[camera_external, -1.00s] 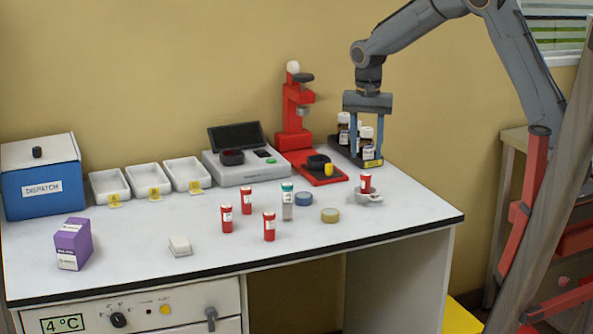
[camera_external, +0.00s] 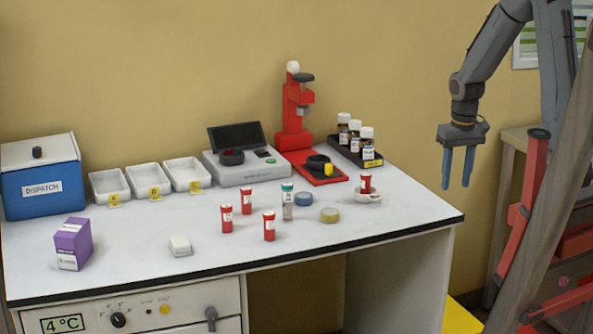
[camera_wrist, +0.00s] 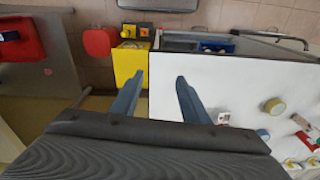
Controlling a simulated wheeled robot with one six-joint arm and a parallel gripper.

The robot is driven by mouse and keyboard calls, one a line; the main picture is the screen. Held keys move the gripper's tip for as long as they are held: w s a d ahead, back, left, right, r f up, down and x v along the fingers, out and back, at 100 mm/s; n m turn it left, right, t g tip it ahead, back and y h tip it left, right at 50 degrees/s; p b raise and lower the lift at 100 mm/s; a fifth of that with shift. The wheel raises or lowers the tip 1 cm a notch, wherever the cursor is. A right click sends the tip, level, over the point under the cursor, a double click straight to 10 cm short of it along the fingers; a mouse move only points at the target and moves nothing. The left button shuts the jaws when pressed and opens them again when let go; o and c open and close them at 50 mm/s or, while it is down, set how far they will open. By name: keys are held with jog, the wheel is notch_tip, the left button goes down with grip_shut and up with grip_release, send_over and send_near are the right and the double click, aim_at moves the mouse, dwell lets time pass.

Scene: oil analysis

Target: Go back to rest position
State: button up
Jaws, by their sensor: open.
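My gripper (camera_external: 457,183) is open and empty, with its blue fingers pointing down. In the external view it hangs in the air beyond the right end of the bench, apart from everything. It also shows in the wrist view (camera_wrist: 160,82), fingers spread, above the bench's edge and the floor. The white bench (camera_external: 400,209) stands to the left of my gripper.
A black rack (camera_external: 345,150) of white-capped bottles is nearest my gripper on the bench. A red-capped vial (camera_external: 366,183) sits in a white holder. Several red vials (camera_external: 269,226) stand mid-bench. A wooden table (camera_external: 515,150) and a slanted post (camera_external: 545,200) are at the right.

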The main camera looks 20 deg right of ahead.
jog(key=shift+n, duration=0.6)
jog(key=s, duration=0.1)
jog(key=s+d+f, duration=0.1)
jog(key=s, duration=0.1)
jog(key=s+d, duration=0.1)
jog(key=s, duration=0.1)
jog(key=shift+d+f, duration=0.15)
jog(key=shift+f, duration=0.2)
